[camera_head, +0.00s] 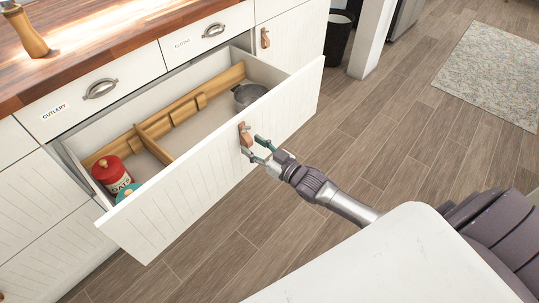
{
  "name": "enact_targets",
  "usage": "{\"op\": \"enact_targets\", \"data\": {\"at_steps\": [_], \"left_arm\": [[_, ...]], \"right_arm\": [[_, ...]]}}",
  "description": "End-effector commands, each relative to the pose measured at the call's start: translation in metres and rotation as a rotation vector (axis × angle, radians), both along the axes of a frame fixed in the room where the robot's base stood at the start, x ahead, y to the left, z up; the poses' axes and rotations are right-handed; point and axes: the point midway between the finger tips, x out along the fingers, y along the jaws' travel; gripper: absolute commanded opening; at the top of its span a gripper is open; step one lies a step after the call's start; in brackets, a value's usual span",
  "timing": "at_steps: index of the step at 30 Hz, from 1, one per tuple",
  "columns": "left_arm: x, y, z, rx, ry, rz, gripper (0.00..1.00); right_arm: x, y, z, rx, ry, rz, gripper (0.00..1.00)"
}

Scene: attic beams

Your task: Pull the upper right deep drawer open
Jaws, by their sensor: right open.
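A deep drawer with a white grooved front (190,203) is pulled well out, below two shallow drawers labelled CUTLERY (95,95) and CLOTHS (205,40). A brown leather pull (245,135) is on its front, near the top edge. My right gripper (257,148) is at this pull with its fingers apart, one on each side as far as I can see; contact is unclear. Inside the drawer are a red OATS canister (113,175), a teal-lidded item (128,192) partly hidden by the front, a grey metal pot (250,95) and wooden dividers (153,145). My left gripper is out of view.
A wooden countertop (110,30) runs above the drawers, with a wooden mill (28,35) on it. Another white front with a leather pull (264,38) is at the right. A dark bin (338,38) and white post (371,40) stand beyond.

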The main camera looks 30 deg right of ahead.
Motion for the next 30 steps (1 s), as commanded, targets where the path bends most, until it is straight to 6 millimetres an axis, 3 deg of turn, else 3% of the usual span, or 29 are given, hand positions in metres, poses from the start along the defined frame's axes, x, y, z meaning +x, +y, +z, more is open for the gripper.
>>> {"op": "enact_targets", "data": {"at_steps": [9, 14, 30], "left_arm": [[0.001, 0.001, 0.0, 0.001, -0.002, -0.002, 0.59], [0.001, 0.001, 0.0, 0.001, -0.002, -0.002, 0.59], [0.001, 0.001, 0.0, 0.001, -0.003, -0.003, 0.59]], "right_arm": [[-0.065, -0.023, -0.001, 0.0, 0.003, 0.001, 0.48], [-0.086, -0.031, -0.001, -0.001, 0.003, 0.001, 0.48], [-0.095, -0.035, 0.0, -0.001, 0.0, 0.001, 0.48]]}}
